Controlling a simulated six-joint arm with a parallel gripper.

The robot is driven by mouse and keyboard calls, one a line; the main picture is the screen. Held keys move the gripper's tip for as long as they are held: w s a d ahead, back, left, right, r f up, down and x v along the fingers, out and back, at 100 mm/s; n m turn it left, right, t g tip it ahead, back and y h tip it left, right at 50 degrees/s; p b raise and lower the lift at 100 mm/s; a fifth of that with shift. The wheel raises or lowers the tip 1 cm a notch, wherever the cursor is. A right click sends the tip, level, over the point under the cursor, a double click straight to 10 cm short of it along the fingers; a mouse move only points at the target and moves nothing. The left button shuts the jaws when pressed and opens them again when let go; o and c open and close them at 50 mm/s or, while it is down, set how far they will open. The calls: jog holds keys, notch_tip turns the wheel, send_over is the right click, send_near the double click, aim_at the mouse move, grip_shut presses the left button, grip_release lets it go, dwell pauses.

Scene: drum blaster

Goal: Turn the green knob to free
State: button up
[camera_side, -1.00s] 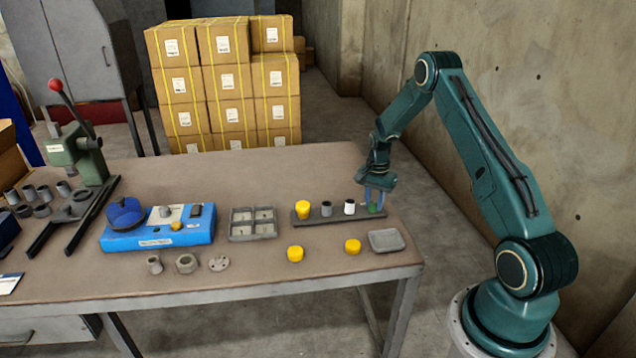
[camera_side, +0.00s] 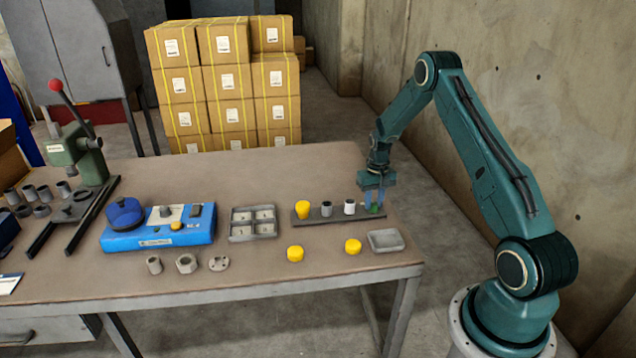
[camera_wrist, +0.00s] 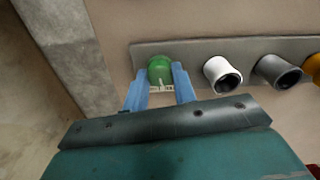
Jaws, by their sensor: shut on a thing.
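The green knob (camera_wrist: 160,70) is at the end of a dark strip on the table, the right end in the side view, where the knob (camera_side: 375,209) shows small between my fingers. My gripper (camera_wrist: 160,88) has its two blue fingers shut on the green knob, one on each side. In the side view my gripper (camera_side: 373,196) points down over the strip. A small white mark with lettering shows at the knob's near edge in the wrist view. Which way the knob's setting points I cannot tell.
The strip (camera_side: 338,216) also bears a white cylinder (camera_side: 349,207), a grey cylinder (camera_side: 326,209) and a yellow knob (camera_side: 302,209). Two yellow caps (camera_side: 295,254) and a grey tray (camera_side: 386,241) lie in front. A sectioned tray (camera_side: 240,239) and blue device (camera_side: 130,240) stand left.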

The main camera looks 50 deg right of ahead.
aim_at(373, 203)
jog(key=n, duration=0.3)
jog(key=shift+n, duration=2.1)
jog(key=o, duration=1)
notch_tip(373, 203, up, 14)
jog(key=shift+f, duration=0.1)
